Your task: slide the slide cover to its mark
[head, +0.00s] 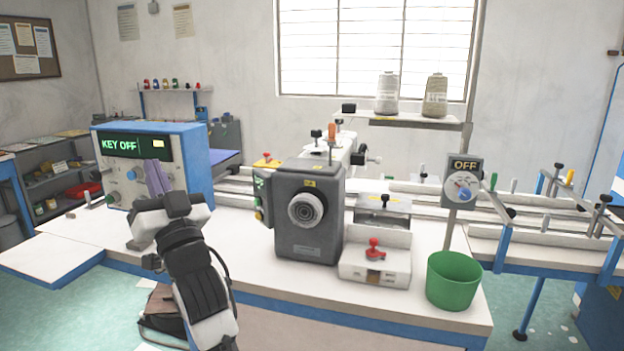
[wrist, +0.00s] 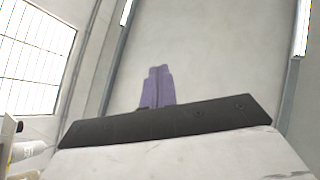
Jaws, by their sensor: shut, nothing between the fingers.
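My gripper (head: 157,178) has purple fingers that point upward in front of the blue control box at the left. In the wrist view the fingers (wrist: 157,86) are together and empty, with only bare wall beyond them. A grey metal plate with a small black knob (head: 383,208), to the right of the dark sewing machine head, looks like the slide cover, but I cannot be sure. It is well to the right of my gripper and apart from it. I cannot make out its mark.
The blue control box (head: 152,165) reads "KEY OFF". The dark machine head (head: 308,215) stands mid-bench. A white box with a red knob (head: 375,262), a green bin (head: 453,283) and an "OFF" dial post (head: 463,182) stand to the right. The front left bench top is clear.

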